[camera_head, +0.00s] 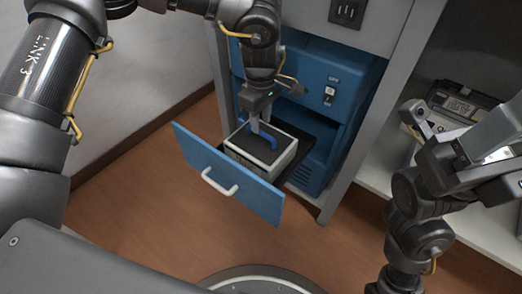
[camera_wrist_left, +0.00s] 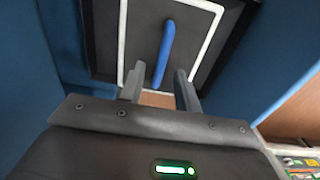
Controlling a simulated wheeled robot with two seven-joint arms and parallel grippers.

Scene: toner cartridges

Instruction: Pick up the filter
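The filter (camera_head: 283,164) is a pale box with a dark top and a blue handle (camera_head: 262,139), and it sits in the pulled-out drawer. My left gripper (camera_head: 261,127) points down over the filter, with its fingertips close to the handle. The left wrist view shows the handle (camera_wrist_left: 165,50) ahead of and between the two spread fingers (camera_wrist_left: 160,80); contact cannot be made out. The right gripper (camera_head: 478,152) is at the right edge, away from the filter, partly cut off, and its fingers are unclear.
The blue drawer front (camera_head: 228,176) with a white pull handle stands out from the blue machine (camera_head: 345,100). A dark boxy item (camera_head: 462,105) lies on the pale shelf at right. Open brown floor (camera_head: 150,215) lies in front and left.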

